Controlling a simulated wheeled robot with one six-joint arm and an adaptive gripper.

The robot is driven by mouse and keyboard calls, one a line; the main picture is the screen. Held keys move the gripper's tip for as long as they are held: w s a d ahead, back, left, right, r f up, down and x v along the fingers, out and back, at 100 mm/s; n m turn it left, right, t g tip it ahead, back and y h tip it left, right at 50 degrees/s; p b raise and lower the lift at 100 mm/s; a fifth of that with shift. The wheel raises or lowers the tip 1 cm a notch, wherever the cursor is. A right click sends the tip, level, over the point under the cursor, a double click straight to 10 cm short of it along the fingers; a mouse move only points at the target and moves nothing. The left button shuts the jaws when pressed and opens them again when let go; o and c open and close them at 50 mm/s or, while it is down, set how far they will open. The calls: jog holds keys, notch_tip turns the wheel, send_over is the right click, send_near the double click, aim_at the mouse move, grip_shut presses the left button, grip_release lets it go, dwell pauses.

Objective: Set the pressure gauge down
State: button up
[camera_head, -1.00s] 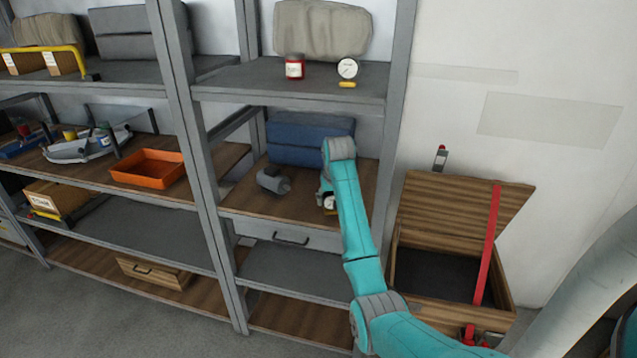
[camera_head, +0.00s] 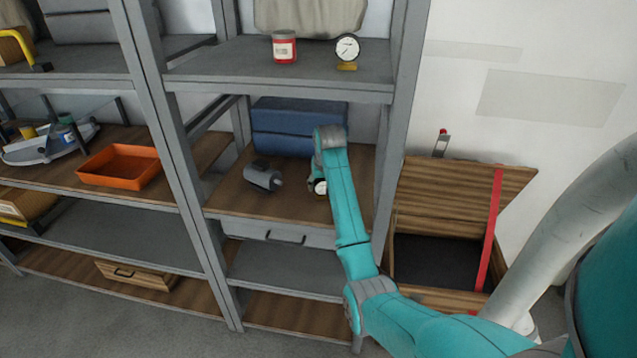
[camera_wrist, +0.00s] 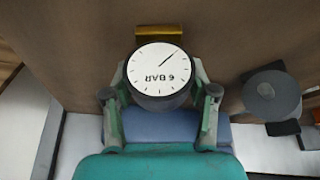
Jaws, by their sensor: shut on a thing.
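The pressure gauge (camera_wrist: 160,74) has a white round face marked "6 BAR", a dark rim and a brass-coloured fitting (camera_wrist: 160,33). My gripper (camera_wrist: 160,95) is shut on it, with one finger on each side of its body. In the head view the gauge (camera_head: 320,187) shows at the end of my arm, over the wooden middle shelf (camera_head: 290,207). My arm partly hides it there. I cannot tell whether the gauge touches the shelf.
A grey cylindrical part (camera_head: 262,177) lies left of the gauge, and a blue case (camera_head: 297,127) stands behind. A second gauge (camera_head: 347,49) and a red-labelled jar (camera_head: 284,47) are on the shelf above. Bare wood lies at the shelf's front. Grey uprights (camera_head: 192,170) flank it.

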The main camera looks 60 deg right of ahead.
jog(key=o, duration=1.3)
jog(key=shift+f, duration=0.1)
jog(key=v, duration=0.7)
jog(key=shift+s+a+r, duration=0.1)
jog(key=shift+r, duration=0.25)
